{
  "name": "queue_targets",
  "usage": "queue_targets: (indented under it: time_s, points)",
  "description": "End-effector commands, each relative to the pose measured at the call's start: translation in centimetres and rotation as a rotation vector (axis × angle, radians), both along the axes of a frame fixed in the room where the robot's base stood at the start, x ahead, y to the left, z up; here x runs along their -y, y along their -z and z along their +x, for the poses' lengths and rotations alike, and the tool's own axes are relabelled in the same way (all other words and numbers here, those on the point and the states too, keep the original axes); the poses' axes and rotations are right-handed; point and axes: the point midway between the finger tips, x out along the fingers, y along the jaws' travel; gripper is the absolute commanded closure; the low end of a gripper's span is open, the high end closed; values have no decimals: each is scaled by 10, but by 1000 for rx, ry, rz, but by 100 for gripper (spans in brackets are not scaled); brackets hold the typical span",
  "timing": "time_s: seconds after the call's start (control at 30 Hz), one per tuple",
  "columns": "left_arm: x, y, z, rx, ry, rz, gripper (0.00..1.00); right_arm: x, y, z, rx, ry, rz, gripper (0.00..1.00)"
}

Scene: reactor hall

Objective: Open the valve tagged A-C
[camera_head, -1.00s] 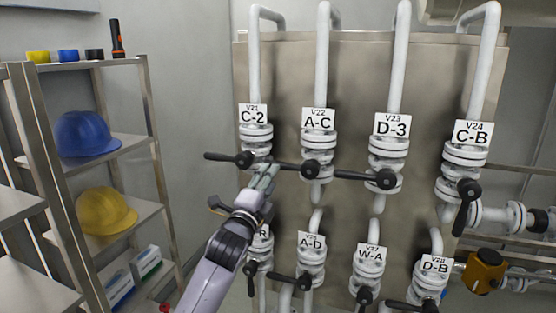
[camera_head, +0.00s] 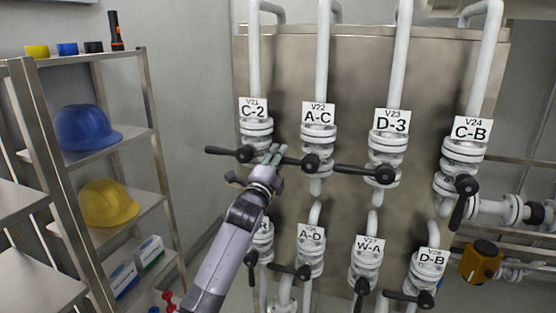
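The valve tagged A-C (camera_head: 317,115) is the second from the left in the upper row of white pipes. Its black lever (camera_head: 296,161) lies level, pointing left from the round hub. My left gripper (camera_head: 275,152) is at the left end of this lever, with its two fingers pointing up and a small gap between them. The lever's tip is hidden at the fingers, and I cannot tell whether they touch it. My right gripper is not in view.
The C-2 valve's lever (camera_head: 229,152) points left, close to my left gripper. The D-3 valve's lever (camera_head: 358,171) points left toward the A-C hub. The C-B lever (camera_head: 459,208) hangs down. More valves sit below. A shelf with helmets (camera_head: 108,203) stands at the left.

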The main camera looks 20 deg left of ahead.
Motion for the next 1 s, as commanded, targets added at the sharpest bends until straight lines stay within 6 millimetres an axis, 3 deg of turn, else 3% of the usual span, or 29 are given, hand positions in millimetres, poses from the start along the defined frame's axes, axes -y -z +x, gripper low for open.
queue_targets:
  time_s: [0.47,1.0]
  points:
    - [0,0,0,-1,0,1,100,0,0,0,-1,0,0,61]
    - [-1,1,0,-2,-1,1,100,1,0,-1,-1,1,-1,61]
